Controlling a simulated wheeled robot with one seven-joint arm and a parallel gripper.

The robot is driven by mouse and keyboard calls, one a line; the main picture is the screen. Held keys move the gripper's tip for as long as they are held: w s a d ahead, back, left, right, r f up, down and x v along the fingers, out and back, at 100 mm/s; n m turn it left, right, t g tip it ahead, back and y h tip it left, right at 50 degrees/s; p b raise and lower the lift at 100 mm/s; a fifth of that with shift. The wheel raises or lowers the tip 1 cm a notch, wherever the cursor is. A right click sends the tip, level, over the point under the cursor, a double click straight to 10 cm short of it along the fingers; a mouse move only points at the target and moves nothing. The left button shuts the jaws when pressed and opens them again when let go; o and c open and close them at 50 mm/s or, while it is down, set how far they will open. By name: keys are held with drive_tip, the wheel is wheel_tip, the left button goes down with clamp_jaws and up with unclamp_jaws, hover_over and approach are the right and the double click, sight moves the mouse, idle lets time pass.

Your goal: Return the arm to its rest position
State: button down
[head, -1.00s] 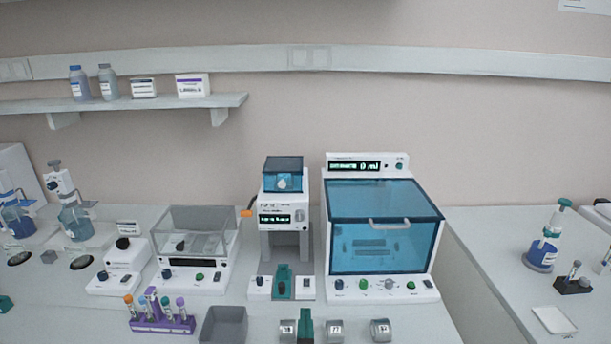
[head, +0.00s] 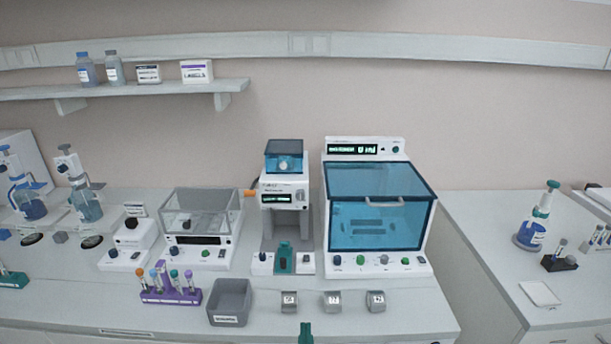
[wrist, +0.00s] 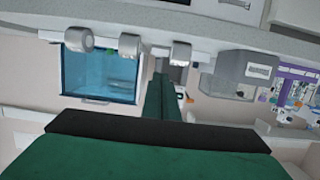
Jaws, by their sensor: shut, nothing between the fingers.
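My gripper (head: 305,331) shows only as a dark green tip at the bottom edge of the head view, in front of the bench edge. In the wrist view its two green fingers (wrist: 162,103) lie together, shut and empty. It stands apart from everything on the bench. The rest of my arm is out of the head view.
The white bench (head: 400,322) holds a blue-lidded machine (head: 378,210), a labelling device (head: 284,200), a clear-covered box (head: 200,222), a purple tube rack (head: 170,296), a grey bin (head: 230,302) and three metal cylinders (head: 332,301). A side bench (head: 490,235) stands right.

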drive_tip(key=s+f, duration=0.9)
drive_tip(key=s, duration=1.1)
drive_tip(key=s+f, duration=0.3)
drive_tip(key=s, duration=1)
drive_tip(key=shift+s, duration=0.2)
drive_tip(key=c, duration=1.8)
unclamp_jaws()
drive_tip(key=shift+s+r, duration=0.15)
drive_tip(key=shift+s, duration=0.1)
drive_tip(key=shift+o, duration=0.2)
drive_tip(key=shift+w, duration=0.1)
